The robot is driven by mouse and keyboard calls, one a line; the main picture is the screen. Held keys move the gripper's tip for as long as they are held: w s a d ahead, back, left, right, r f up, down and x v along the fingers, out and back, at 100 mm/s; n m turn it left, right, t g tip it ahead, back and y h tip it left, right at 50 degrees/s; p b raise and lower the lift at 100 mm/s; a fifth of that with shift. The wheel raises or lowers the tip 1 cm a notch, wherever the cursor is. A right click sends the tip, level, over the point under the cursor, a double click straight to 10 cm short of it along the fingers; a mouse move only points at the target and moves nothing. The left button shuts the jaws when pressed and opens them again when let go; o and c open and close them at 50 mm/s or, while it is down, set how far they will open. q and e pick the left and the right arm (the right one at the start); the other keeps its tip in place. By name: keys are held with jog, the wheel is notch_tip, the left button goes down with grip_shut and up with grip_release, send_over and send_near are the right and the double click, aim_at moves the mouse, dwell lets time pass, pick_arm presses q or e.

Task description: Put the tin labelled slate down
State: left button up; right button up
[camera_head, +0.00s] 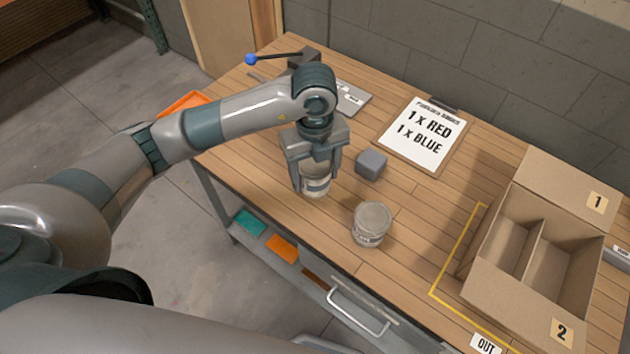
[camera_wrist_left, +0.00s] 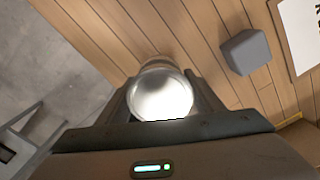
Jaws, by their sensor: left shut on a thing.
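My left gripper (camera_head: 315,185) is shut on a tin (camera_head: 318,182) with a pale label, over the left part of the wooden table. The tin's label is too small to read, and the fingers cover its sides. In the left wrist view the tin's shiny round lid (camera_wrist_left: 162,95) sits between the fingers. I cannot tell whether its base touches the table. A second tin (camera_head: 371,223) with a greyish lid stands upright to the right of it, apart from the gripper; its label is not readable. My right gripper is not in view.
A grey block (camera_head: 371,164) lies right of the held tin. A clipboard (camera_head: 421,138) reads 1 x RED, 1 x BLUE. An open divided cardboard box (camera_head: 493,290) stands at the right, near yellow tape (camera_head: 457,250). Bare table lies between the second tin and the tape.

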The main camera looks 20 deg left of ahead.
pick_arm(q)
jog(key=shift+f, duration=0.3)
notch_tip(320, 180, down, 3)
jog(key=shift+f+p, duration=0.15)
jog(key=shift+p, duration=0.8)
jog(key=shift+f, duration=0.15)
jog(key=o, duration=1.1)
